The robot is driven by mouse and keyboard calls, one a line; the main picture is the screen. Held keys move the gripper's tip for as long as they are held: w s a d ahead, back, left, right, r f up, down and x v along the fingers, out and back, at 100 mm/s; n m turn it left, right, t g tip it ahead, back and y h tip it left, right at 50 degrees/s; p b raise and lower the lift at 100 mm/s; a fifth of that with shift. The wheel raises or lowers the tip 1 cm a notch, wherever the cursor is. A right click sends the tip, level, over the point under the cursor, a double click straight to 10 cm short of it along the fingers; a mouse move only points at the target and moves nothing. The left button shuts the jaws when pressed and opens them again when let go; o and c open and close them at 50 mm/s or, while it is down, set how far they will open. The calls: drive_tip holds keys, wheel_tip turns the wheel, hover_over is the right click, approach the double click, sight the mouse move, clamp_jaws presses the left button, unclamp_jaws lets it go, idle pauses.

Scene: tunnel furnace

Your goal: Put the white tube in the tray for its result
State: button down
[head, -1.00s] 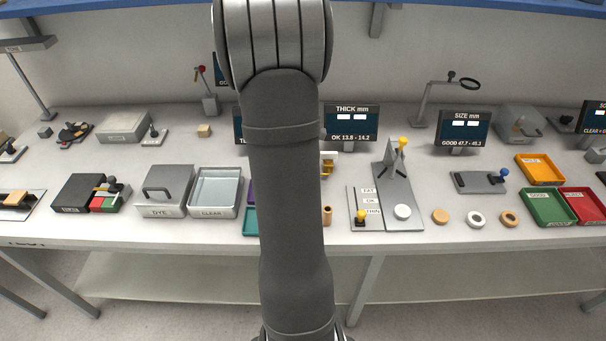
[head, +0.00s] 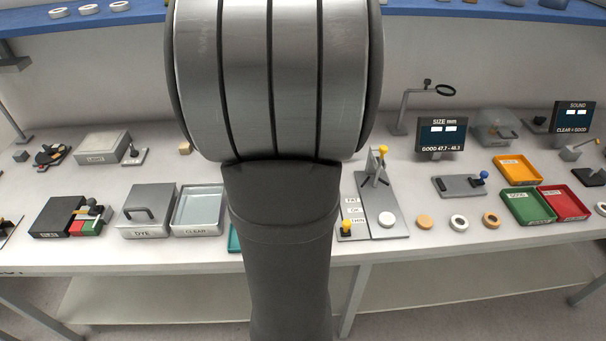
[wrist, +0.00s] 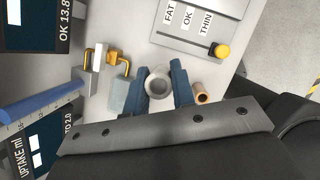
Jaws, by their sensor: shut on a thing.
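The white tube (wrist: 158,80) is seen nearly end-on in the wrist view, its round open end facing the camera. My gripper (wrist: 164,88) is shut on it, with one blue-grey finger on each side. In the head view my own arm hides the gripper and tube. A green tray (head: 527,206), a red tray (head: 565,203) and an orange tray (head: 518,170) stand at the right of the bench. Part of a teal tray (head: 234,238) shows left of my arm.
A tan tube (wrist: 201,94) stands close to the right finger. Yellow hooks (wrist: 120,62) and a blue graduated cylinder (wrist: 42,110) are to the left. The FAT/OK/THIN plate (wrist: 200,28) has a yellow knob (wrist: 221,51). A clear-liquid bin (head: 199,208) stands left of my arm.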

drive_tip(key=s+a+n+t+y, duration=0.2)
drive_tip(key=s+a+n+y, duration=0.1)
drive_tip(key=s+a+n, duration=0.7)
drive_tip(key=shift+m, duration=0.5)
drive_tip(key=a+f, duration=0.2)
drive_tip(key=a, duration=0.1)
drive_tip(key=w+a+f, duration=0.1)
drive_tip(key=a+f, duration=0.1)
drive_tip(key=a, duration=0.1)
drive_tip(key=w+a+f, duration=0.1)
drive_tip(key=a+f, duration=0.1)
drive_tip(key=a, duration=0.2)
drive_tip(key=shift+a+f, duration=0.1)
drive_tip(key=shift+f, duration=2)
drive_tip(key=shift+f, duration=0.1)
drive_tip(key=c, duration=1.2)
unclamp_jaws()
